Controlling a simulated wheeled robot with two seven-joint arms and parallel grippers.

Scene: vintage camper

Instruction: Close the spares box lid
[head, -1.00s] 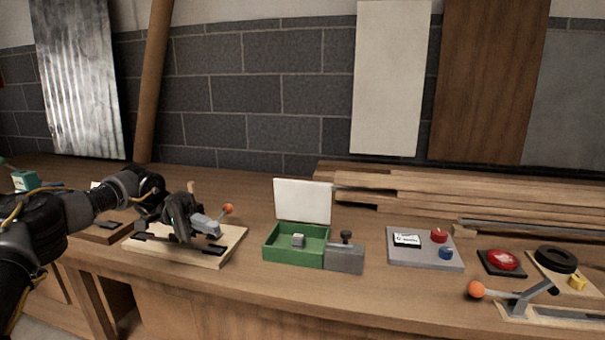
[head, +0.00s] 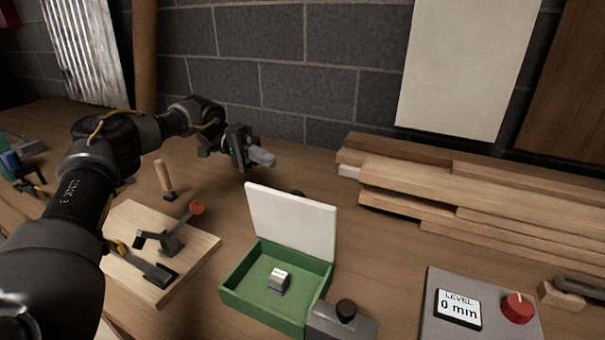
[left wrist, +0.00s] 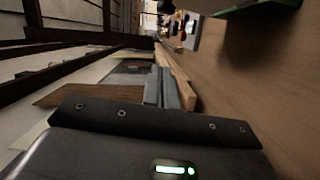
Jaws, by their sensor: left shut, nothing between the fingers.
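The spares box (head: 262,312) is a green open box on the workbench in the head view. Its white lid (head: 292,222) stands up, open, along the box's back edge. A small grey block with a pale top (head: 279,280) lies inside the box. My left gripper (head: 264,158) is shut and empty, behind and to the left of the raised lid, above the bench and apart from it. Its shut fingers show in the left wrist view (left wrist: 164,90). A green edge (left wrist: 245,8), likely the box, shows at the top there. My right gripper is not in view.
A grey block with a black knob (head: 343,318) stands at the box's front right corner. A wooden board with an orange-tipped lever (head: 196,208) lies to the left. Stacked planks (head: 440,190) lie back right. A level panel (head: 480,310) is at right.

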